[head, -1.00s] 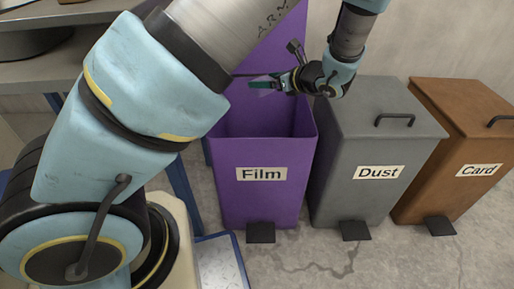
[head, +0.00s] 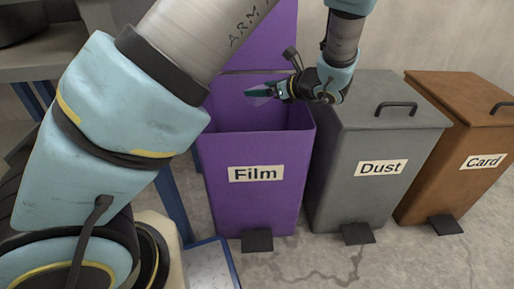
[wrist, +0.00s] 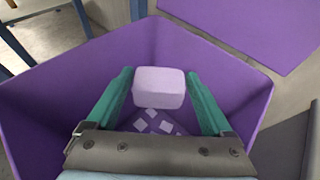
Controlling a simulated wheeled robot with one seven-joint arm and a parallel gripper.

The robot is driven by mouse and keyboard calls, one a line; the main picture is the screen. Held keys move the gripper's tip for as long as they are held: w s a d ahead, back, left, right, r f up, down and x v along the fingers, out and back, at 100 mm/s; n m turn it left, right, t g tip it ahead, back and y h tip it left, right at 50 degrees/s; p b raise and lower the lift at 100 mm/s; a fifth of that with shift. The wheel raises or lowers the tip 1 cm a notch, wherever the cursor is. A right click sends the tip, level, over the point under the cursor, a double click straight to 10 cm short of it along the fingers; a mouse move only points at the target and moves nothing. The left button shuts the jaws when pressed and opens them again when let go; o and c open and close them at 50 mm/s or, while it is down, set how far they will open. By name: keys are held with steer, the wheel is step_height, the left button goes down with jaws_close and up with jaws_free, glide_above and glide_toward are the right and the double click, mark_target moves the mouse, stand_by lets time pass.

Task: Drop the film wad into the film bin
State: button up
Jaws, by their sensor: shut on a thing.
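The film wad (wrist: 159,87) is a pale, whitish-pink block in the wrist view. It sits between the two green fingers of my gripper (wrist: 160,92), which is shut on it. The film bin (head: 256,190) is purple, labelled "Film", with its lid (head: 270,45) raised at the back. In the head view my gripper (head: 263,92) is over the bin's open top, and the wad is hard to make out there. In the wrist view the bin's walls surround the wad, and several pale pieces (wrist: 155,122) lie on its floor below.
The grey Dust bin (head: 365,185) stands right of the film bin, with its lid closed. The brown Card bin (head: 440,175) is farther right, also closed. A bench (head: 60,60) is at the left. Each bin has a dark pedal in front.

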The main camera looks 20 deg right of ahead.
steer(key=o, duration=1.1)
steer(key=shift+c, duration=0.2)
steer(key=p+v, duration=0.3)
steer(key=v, duration=0.7)
steer(key=shift+s+r+p, duration=0.25)
steer(key=shift+s+p, duration=0.05)
steer(key=shift+d, duration=0.15)
